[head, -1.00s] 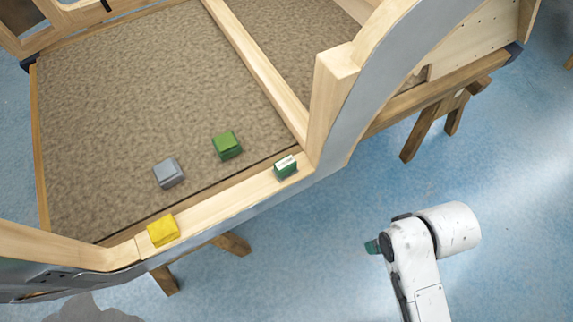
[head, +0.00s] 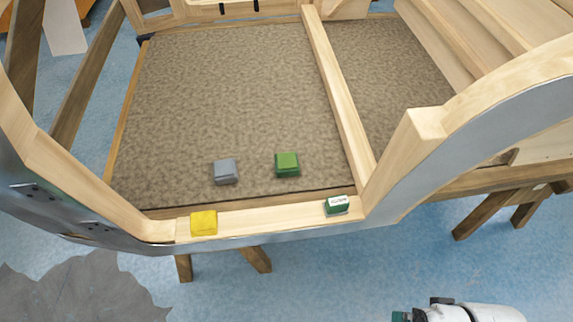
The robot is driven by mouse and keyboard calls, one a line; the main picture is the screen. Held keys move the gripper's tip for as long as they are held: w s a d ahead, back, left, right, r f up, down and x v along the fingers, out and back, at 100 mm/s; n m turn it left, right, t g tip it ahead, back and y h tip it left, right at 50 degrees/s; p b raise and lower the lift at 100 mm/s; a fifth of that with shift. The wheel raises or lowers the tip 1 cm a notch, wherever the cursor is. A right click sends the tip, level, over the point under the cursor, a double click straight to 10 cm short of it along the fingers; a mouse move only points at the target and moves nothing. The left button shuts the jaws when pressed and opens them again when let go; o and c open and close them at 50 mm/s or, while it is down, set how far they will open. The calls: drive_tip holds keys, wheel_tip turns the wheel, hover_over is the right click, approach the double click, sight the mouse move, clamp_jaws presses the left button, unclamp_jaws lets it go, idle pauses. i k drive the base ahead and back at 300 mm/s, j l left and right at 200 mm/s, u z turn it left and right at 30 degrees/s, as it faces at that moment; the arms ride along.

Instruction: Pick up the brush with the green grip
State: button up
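No long-handled brush can be made out. A small dark-green block with a white top (head: 337,205) sits on the wooden sill at the right, close to the upright post. The white may be bristles or a label; I cannot tell. A plain green block (head: 287,164) lies on the brown carpet behind the sill, up and left of it. Either could be the brush with the green grip. Part of my white arm shows at the bottom right edge, apart from the blocks and in front of the frame. My gripper is not in view.
A grey block (head: 225,171) lies on the carpet left of the green one. A yellow block (head: 204,223) sits on the sill (head: 270,219) at the left. The wooden post (head: 405,150) and curved side rise at the right. Blue floor in front is open.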

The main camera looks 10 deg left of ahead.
sight(338, 205)
drive_tip(key=i+j+z, duration=0.1)
drive_tip(key=j+z, duration=0.15)
drive_tip(key=z, duration=0.15)
drive_tip(key=j+z, duration=0.6)
drive_tip(key=z, duration=0.2)
drive_tip(key=i, duration=0.05)
